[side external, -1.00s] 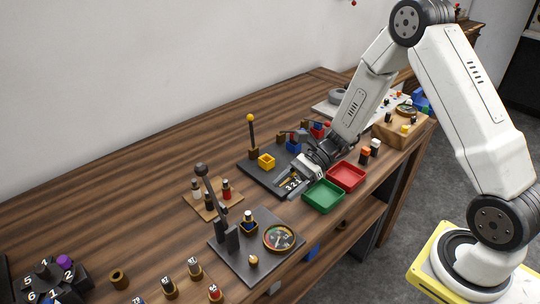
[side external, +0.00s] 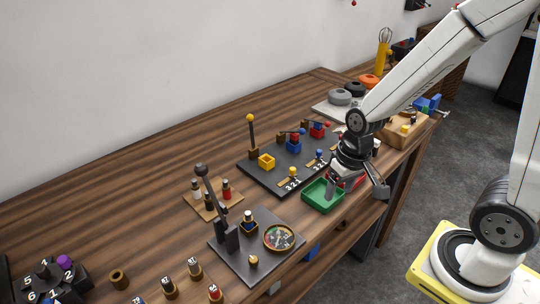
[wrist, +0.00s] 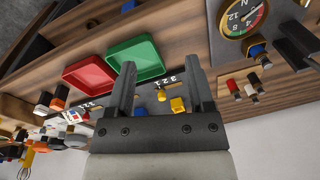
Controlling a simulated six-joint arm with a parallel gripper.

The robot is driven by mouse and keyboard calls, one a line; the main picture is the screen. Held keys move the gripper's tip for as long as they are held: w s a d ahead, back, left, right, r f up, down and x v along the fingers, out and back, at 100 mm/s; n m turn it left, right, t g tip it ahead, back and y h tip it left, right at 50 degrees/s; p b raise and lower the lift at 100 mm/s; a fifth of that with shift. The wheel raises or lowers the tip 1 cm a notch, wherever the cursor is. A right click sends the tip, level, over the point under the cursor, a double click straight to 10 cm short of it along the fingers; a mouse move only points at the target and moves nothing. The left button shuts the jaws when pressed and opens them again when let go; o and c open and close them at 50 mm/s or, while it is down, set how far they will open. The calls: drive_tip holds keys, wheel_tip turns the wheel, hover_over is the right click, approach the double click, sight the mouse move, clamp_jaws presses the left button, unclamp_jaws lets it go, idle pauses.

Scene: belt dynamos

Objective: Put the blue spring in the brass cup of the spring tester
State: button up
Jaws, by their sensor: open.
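The spring tester is a dark plate (side external: 232,255) with a black lever and a round dial (side external: 280,237). A small brass piece (side external: 253,261), perhaps the brass cup, stands at its front; I cannot see inside it. A dark, brass-banded piece with blue at its base (side external: 249,222) stands between lever and dial. Blue also shows beside the dial in the wrist view (wrist: 257,50); I cannot tell whether it is the blue spring. My gripper (side external: 358,190) is open and empty over the red tray, well to the right of the tester. Its spread fingers show in the wrist view (wrist: 160,70).
A green tray (side external: 322,197) lies left of the partly hidden red tray (wrist: 90,72). Behind them is a dark board (side external: 262,178) with coloured blocks and numbered sliders. A small wooden rack (side external: 211,207) holds several pegs behind the tester. Numbered pegs stand at front left.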

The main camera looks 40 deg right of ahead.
drive_tip(key=n, duration=0.1)
drive_tip(key=r+n+t, duration=0.1)
drive_tip(key=shift+w+d+r+n+h, duration=0.1)
drive_tip(key=shift+d+r+n+h, duration=0.05)
drive_tip(key=shift+r+n+h, duration=0.2)
drive_tip(key=shift+f, duration=0.15)
